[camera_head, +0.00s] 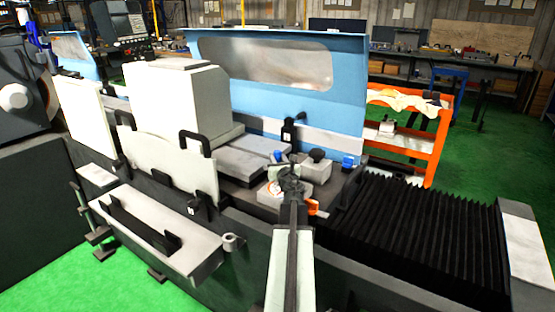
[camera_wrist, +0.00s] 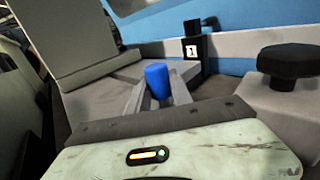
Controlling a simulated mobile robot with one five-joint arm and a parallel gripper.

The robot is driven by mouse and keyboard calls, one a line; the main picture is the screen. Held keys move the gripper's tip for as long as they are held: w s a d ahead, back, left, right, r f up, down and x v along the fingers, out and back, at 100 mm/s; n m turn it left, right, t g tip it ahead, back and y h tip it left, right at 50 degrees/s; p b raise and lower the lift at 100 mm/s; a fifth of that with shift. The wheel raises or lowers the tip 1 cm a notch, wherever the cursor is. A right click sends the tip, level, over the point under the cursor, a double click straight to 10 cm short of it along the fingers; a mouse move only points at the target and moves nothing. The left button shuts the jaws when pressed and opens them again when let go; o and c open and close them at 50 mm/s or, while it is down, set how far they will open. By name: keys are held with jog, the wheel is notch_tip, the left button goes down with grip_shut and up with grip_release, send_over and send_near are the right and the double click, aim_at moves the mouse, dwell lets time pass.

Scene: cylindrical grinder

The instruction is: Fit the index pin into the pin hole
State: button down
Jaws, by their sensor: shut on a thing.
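The index pin shows as a blue cylinder (camera_wrist: 157,80) between the two grey fingers of my gripper (camera_wrist: 158,97) in the wrist view. My gripper is shut on it. In the head view my gripper (camera_head: 284,165) is over the machine table, with a small blue spot (camera_head: 278,155) at its tip that looks like the pin. A black block marked 1 (camera_wrist: 195,50) stands beyond the pin, slightly right; it also shows in the head view (camera_head: 288,133). I cannot make out the pin hole in either view.
A grey block with a black knob (camera_wrist: 288,62) stands right of my gripper. A blue splash guard (camera_head: 345,85) rises behind the table. A white wheel housing (camera_head: 175,105) stands left. Black bellows (camera_head: 420,240) lie right. An orange piece (camera_head: 312,207) is close beside my arm.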

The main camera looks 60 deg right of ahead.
aim_at(278, 151)
jog(key=shift+f+b, duration=0.5)
jog(key=shift+f, duration=0.1)
jog(key=shift+r+p, duration=2.6)
jog(key=shift+f, duration=0.25)
jog(key=shift+f+b, duration=0.35)
jog(key=shift+b, duration=0.25)
jog(key=shift+f+b, duration=2)
jog(key=c, duration=1.1)
grip_release()
jog(key=shift+r, duration=0.1)
